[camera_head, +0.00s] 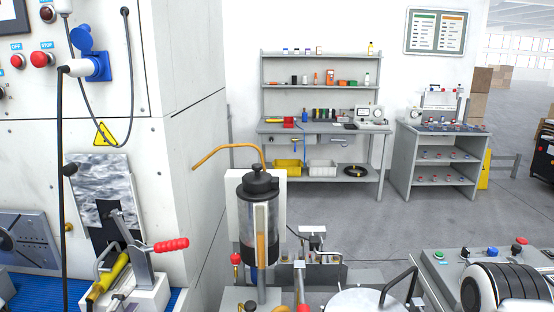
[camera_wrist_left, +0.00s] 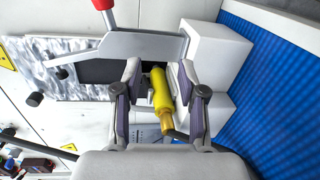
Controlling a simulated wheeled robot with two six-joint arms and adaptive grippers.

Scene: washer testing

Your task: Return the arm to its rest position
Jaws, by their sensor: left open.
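In the left wrist view my left gripper (camera_wrist_left: 160,68) is open, its two grey fingers apart. A yellow cylindrical part (camera_wrist_left: 161,90) shows between the fingers in the picture; I see no grip on it. It is by a grey toggle clamp (camera_wrist_left: 140,45) with a red handle (camera_wrist_left: 103,4). In the head view the same yellow part (camera_head: 108,277) lies tilted at the clamp (camera_head: 135,235), whose red handle (camera_head: 171,245) points right. I cannot make out my left gripper clearly in the head view. My right gripper is in neither view.
A white cabinet (camera_head: 190,190) stands behind the clamp, over a blue mat (camera_head: 50,284). A black-topped reservoir (camera_head: 259,190) stands right of it. A control box (camera_head: 448,268) is at the lower right. A grey workbench (camera_head: 320,128) stands at the back, with open floor before it.

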